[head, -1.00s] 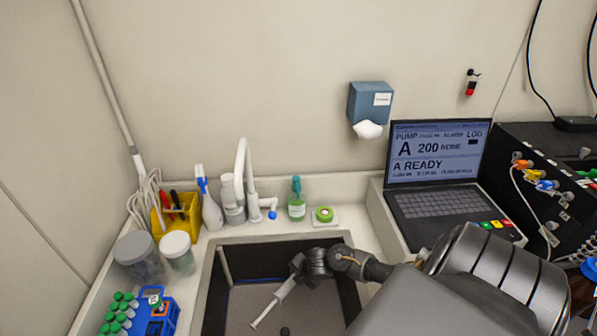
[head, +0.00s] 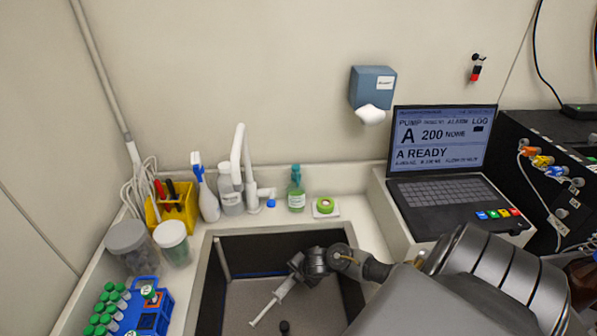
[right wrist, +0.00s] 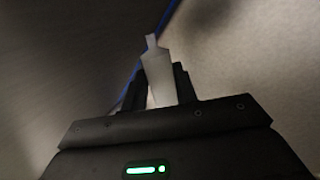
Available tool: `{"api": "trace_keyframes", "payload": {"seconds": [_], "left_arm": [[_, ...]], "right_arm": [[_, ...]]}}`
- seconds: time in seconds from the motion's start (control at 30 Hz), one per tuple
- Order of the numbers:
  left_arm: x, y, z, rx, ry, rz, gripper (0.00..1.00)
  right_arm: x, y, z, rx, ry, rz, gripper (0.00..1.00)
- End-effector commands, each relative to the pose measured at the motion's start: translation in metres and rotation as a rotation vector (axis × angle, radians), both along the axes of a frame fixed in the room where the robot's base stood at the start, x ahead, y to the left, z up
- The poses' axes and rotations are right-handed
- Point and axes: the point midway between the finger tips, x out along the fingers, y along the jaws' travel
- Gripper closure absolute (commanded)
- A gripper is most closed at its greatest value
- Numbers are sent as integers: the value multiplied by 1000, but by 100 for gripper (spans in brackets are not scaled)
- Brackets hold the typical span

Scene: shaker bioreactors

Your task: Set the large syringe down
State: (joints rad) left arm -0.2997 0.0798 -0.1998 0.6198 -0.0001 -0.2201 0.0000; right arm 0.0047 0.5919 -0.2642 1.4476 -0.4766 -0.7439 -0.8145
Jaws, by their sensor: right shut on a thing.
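The large syringe (head: 272,302) is a pale, slender body seen over the sink basin in the head view, slanting down to the left. My right gripper (head: 294,272) is shut on its upper end, with my right arm reaching in from the right. In the right wrist view, the pale syringe (right wrist: 157,75) sticks out between the dark fingers of my right gripper (right wrist: 157,92). I cannot tell whether the syringe touches the sink floor. My left gripper is not in view.
The sink (head: 208,262) has raised walls around the syringe, and a dark drain (head: 284,326) in its floor. A faucet (head: 240,160), a green bottle (head: 296,192) and green tape (head: 324,206) stand behind it. A laptop (head: 440,190) is at right, a blue tube rack (head: 150,318) at left.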

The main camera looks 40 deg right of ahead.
Motion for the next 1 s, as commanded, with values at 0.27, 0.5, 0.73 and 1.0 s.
{"api": "trace_keyframes", "payload": {"seconds": [0.27,0.5,0.73,1.0], "left_arm": [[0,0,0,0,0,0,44],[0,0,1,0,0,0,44],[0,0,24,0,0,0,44],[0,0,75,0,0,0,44]], "right_arm": [[-1,0,-1,0,2,0,49],[-1,0,0,0,2,0,49],[-5,0,25,-1,4,1,49],[-27,2,71,0,4,2,49]]}}
